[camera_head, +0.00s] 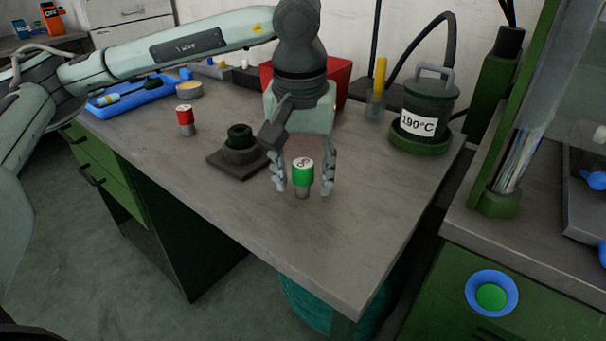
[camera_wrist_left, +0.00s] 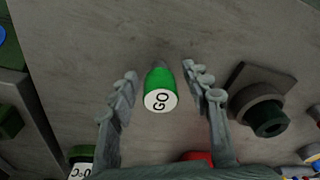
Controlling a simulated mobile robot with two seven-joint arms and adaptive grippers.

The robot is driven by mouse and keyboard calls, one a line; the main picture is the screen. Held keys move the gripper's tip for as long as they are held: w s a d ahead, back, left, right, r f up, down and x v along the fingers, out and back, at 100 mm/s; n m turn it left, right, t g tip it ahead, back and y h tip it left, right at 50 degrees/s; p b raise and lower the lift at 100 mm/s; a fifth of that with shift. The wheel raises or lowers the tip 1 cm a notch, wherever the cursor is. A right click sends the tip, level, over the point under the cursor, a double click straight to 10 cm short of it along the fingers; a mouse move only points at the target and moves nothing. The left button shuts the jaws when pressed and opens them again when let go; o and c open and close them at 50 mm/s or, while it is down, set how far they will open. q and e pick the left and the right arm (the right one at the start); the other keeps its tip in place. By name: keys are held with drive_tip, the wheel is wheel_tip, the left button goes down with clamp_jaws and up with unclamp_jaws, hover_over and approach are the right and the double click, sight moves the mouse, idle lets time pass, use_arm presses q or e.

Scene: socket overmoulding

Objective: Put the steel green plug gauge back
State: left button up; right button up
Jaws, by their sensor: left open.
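The green plug gauge (camera_head: 303,175) stands upright on the bare grey table, with a green body, a steel lower end and a white top. The top reads GO in the left wrist view, where the gauge (camera_wrist_left: 160,88) shows between the fingers. My left gripper (camera_head: 304,190) is open and points down, one finger on each side of the gauge. In the left wrist view a gap shows between the gauge and each finger (camera_wrist_left: 164,88). My right gripper is in neither view.
A dark socket on a square base (camera_head: 237,157) is left of the gauge, also in the left wrist view (camera_wrist_left: 268,117). A red-topped gauge (camera_head: 185,117) stands farther left. A red box (camera_head: 340,78) and a 190°C pot (camera_head: 425,105) are behind. The table front is clear.

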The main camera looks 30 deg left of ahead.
sight(302, 170)
use_arm(q)
drive_tip(key=shift+r, duration=0.15)
drive_tip(key=shift+r, duration=0.9)
drive_tip(key=r, duration=0.3)
drive_tip(key=s+r, duration=0.1)
drive_tip(key=r, duration=0.2)
drive_tip(key=r+p, duration=0.1)
drive_tip(key=r, duration=0.2)
drive_tip(key=shift+s+d+r, duration=0.15)
drive_tip(key=shift+d+r, duration=0.1)
drive_tip(key=shift+r, duration=0.35)
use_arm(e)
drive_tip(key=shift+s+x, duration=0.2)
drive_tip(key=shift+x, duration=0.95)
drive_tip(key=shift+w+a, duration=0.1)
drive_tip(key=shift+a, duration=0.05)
